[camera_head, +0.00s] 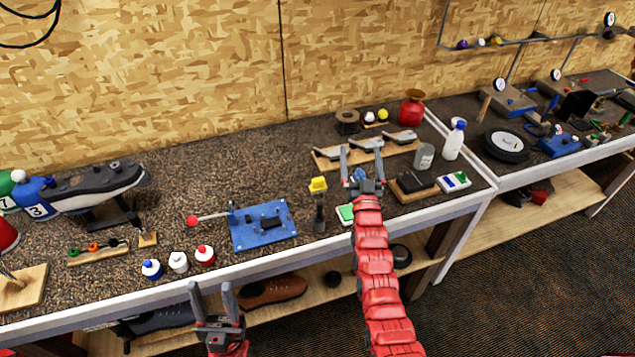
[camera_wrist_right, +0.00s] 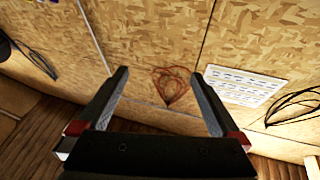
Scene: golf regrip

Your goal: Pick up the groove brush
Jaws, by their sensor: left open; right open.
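I cannot tell for sure which thing is the groove brush. A yellow-topped tool (camera_head: 318,185) with a dark lower part, by the blue vise plate near the bench's front edge, may be it. My right gripper (camera_head: 361,155) is open and empty, above the bench in front of the wooden rack, to the right of the yellow-topped tool. In the right wrist view its open fingers (camera_wrist_right: 160,100) have nothing between them and face the wall. My left gripper (camera_head: 211,289) is open and empty, low in front of the bench edge.
The blue plate (camera_head: 262,225), several small bottles (camera_head: 178,262), a wooden rack with club heads (camera_head: 366,151), a dark block on wood (camera_head: 411,184) and a white bottle (camera_head: 454,141) crowd the bench. The bench's back left middle (camera_head: 200,165) is clear. Shoes (camera_head: 272,291) lie on the lower shelf.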

